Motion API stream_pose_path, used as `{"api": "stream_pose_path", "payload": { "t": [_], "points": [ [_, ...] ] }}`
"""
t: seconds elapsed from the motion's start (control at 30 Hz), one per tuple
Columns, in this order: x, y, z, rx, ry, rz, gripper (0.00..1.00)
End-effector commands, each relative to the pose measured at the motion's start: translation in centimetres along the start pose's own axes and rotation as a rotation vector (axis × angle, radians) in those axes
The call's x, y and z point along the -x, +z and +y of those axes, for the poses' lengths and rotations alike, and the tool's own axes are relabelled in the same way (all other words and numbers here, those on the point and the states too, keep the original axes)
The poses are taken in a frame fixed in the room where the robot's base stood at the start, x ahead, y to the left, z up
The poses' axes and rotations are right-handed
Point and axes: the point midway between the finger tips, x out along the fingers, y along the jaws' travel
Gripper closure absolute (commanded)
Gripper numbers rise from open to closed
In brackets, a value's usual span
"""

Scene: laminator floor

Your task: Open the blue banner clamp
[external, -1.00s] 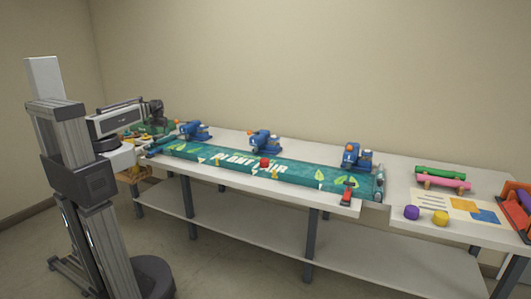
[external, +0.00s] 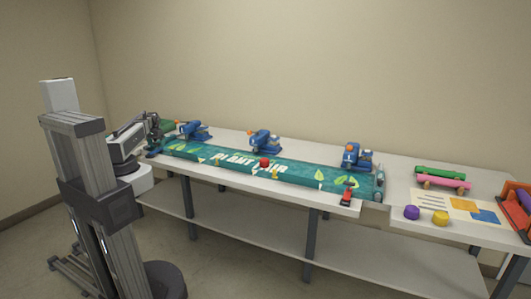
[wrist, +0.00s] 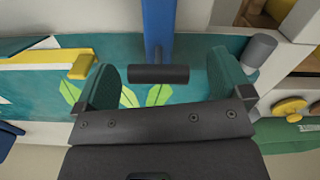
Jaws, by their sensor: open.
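In the wrist view, a blue lever (wrist: 159,28) comes down from the top edge and ends in a black crossbar handle (wrist: 158,74). My gripper (wrist: 162,84) is open, one finger on each side of the handle, with gaps at both ends. The teal banner (wrist: 195,70) with leaf prints lies behind the handle. In the external view, the banner (external: 305,173) lies along the table. Blue clamps stand along its back edge at the left (external: 194,131), middle (external: 264,142) and right (external: 356,157). My gripper (external: 155,135) is at the banner's left end, near the left clamp; its fingers are too small to read there.
A yellow clip (wrist: 83,65) lies left of my gripper in the wrist view. Purple (external: 411,212) and yellow (external: 440,218) cylinders, rolls and a sheet lie on the right table.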

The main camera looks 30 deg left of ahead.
Motion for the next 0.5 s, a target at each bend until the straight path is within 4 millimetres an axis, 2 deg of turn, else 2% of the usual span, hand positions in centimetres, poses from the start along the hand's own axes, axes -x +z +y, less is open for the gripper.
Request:
{"api": "stream_pose_path", "payload": {
  "t": [0.03, 0.1, 0.4, 0.5],
  "points": [
    [-2.1, 0.0, 0.0, 0.0, 0.0, 0.0, 0.04],
    [-2.9, 0.0, 0.0, 0.0, 0.0, 0.0, 0.04],
    [-2.9, 0.0, 0.0, 0.0, 0.0, 0.0, 0.04],
    [-2.9, 0.0, 0.0, 0.0, 0.0, 0.0, 0.11]
  ]
}}
